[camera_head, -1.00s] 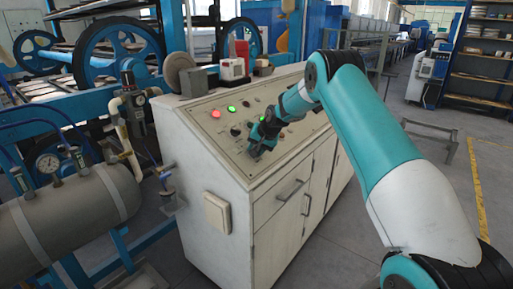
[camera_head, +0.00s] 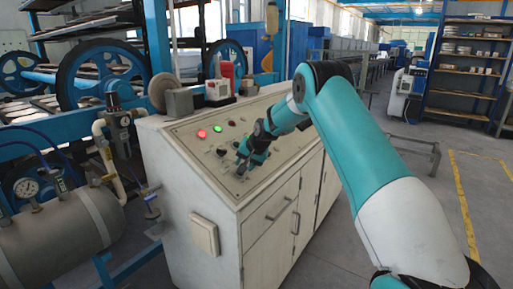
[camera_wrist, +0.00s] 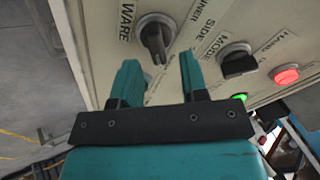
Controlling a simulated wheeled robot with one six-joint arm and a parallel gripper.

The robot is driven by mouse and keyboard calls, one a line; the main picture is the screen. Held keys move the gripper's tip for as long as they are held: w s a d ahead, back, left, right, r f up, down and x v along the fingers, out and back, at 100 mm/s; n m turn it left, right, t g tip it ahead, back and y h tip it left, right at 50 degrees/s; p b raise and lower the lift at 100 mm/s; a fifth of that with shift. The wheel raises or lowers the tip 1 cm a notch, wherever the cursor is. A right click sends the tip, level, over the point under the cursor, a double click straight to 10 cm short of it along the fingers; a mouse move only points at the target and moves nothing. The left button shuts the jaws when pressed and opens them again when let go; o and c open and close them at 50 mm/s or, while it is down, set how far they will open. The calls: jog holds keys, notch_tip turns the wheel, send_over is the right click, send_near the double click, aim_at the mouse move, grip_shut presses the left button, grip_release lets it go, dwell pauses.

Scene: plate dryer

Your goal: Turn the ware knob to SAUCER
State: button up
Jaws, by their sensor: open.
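The ware knob (camera_wrist: 155,38) is a black knob on a pale round base, beside the printed word WARE in the wrist view. Its grip bar lies roughly up and down in that picture, tilted slightly. Which setting it points at cannot be read. My gripper (camera_wrist: 159,62) is open, with two teal fingers apart and nothing held. The knob shows just beyond the fingertips, roughly centred between them, and no contact shows. In the head view my gripper (camera_head: 243,166) is low over the sloping panel (camera_head: 190,152) and hides part of it.
A second black knob (camera_wrist: 238,62), labelled MODE, sits right of the fingers in the wrist view. A red lit button (camera_wrist: 286,75) is beyond it. A green light (camera_head: 217,128) glows on the panel. A red-and-white device (camera_head: 219,88) stands on the cabinet top.

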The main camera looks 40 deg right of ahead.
jog(key=b+v, duration=0.2)
jog(key=v, duration=1.3)
